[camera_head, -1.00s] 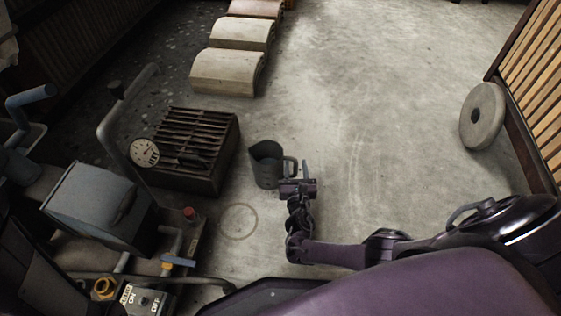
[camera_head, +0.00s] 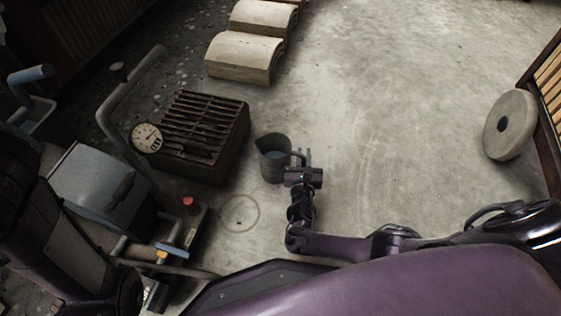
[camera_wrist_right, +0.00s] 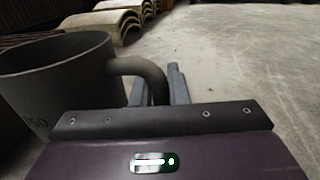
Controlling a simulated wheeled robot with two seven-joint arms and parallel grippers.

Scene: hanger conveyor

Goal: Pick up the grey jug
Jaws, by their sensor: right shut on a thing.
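The grey jug (camera_head: 271,163) stands upright on the concrete floor near the middle of the head view, its handle on the right side. My right gripper (camera_head: 304,160) is at the handle, shut on it. In the right wrist view the jug (camera_wrist_right: 50,85) fills the left side, and its handle curves to the right gripper's fingers (camera_wrist_right: 163,88). The lower part of the handle is hidden behind the gripper body. My left gripper cannot be made out in the head view.
A slatted dark box (camera_head: 200,135) stands left of the jug, with a round dial (camera_head: 146,138) by it. A grey machine (camera_head: 100,190) is at the left. Curved blocks (camera_head: 243,57) lie at the back. A stone disc (camera_head: 510,125) leans at the right. The floor between is clear.

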